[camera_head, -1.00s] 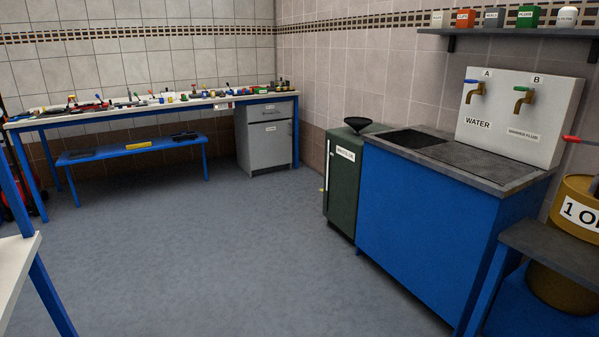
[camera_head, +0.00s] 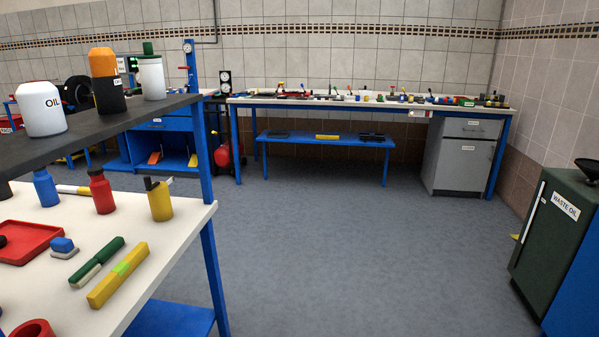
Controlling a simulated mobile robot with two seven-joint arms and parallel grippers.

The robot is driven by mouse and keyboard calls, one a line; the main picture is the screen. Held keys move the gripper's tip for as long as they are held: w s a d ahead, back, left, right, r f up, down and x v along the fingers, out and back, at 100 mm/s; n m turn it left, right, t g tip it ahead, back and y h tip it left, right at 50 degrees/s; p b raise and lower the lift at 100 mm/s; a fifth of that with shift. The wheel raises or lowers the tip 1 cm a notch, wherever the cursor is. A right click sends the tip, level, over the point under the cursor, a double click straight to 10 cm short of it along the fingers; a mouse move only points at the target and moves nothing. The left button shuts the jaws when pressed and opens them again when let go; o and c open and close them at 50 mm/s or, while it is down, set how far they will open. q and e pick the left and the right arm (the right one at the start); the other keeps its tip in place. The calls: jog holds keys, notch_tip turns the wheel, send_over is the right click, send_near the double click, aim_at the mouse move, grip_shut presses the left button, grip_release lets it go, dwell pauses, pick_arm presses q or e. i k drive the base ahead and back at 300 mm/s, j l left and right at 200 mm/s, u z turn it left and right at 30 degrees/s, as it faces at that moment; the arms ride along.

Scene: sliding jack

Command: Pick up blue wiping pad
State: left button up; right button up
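A small blue block with a pale underside (camera_head: 63,246) lies on the white-topped table at the left; it may be the blue wiping pad, but it is too small to be sure. It is just right of a red tray (camera_head: 27,240) and left of a dark green bar with a pale lower part (camera_head: 97,262). A yellow bar with a green middle (camera_head: 118,275) lies beside the green one. Neither of my grippers is in view.
The white table (camera_head: 186,225) has a dark shelf (camera_head: 130,119) above it, with bottles on both. Open floor (camera_head: 330,235) lies right of the table. A long workbench (camera_head: 345,101) and grey cabinet (camera_head: 460,155) line the back wall. A green waste oil cabinet (camera_head: 550,235) stands right.

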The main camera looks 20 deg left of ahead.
aim_at(62, 248)
jog(key=i+l+u, duration=0.1)
jog(key=u, duration=0.3)
jog(key=i+l+u, duration=0.15)
jog(key=u, duration=0.25)
jog(key=i+l+u, duration=0.55)
jog(key=u, duration=0.2)
jog(key=i+l+u, duration=0.1)
jog(key=l+u, duration=0.25)
